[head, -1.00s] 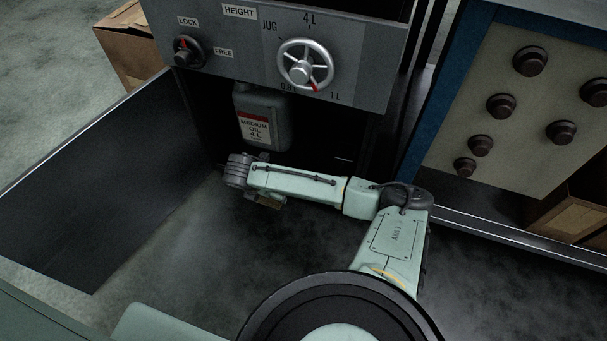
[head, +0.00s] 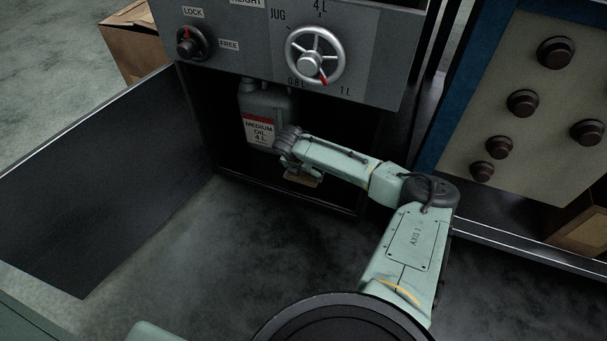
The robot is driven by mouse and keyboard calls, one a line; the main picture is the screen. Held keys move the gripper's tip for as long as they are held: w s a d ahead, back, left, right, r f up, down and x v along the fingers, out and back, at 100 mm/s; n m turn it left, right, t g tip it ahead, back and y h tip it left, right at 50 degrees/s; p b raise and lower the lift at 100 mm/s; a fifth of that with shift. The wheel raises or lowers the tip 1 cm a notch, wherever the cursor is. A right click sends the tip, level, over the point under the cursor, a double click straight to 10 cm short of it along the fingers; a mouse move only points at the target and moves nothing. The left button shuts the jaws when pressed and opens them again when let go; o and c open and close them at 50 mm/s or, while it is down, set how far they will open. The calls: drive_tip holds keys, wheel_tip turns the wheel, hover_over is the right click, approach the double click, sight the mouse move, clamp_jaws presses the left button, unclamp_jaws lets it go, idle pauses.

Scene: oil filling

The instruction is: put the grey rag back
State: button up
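I cannot make out a grey rag in the head view. My gripper (head: 302,177) hangs under the wrist of my pale green arm, at the front of the dark bay below the control panel. A small tan-brown piece shows at its lower end; I cannot tell whether this is part of the gripper or something held. The fingers are too small and dark to read. The gripper is just right of and below a grey jug (head: 259,130) labelled "MEDIUM OIL 4 L", which stands upright in the bay. My wrist covers the jug's lower right part.
The grey panel above the bay has a handwheel (head: 314,54) and a LOCK/FREE knob (head: 190,43). A dark low wall (head: 85,185) runs along the left. A board with several dark knobs (head: 523,103) stands right. A cardboard box (head: 130,45) is at the back left. The floor in front is clear.

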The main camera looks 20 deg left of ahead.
drive_tip(key=shift+f, duration=0.6)
drive_tip(key=shift+f, duration=0.1)
drive_tip(key=o, duration=0.7)
drive_tip(key=shift+o, duration=0.2)
drive_tip(key=p+v, duration=0.4)
drive_tip(key=v, duration=0.8)
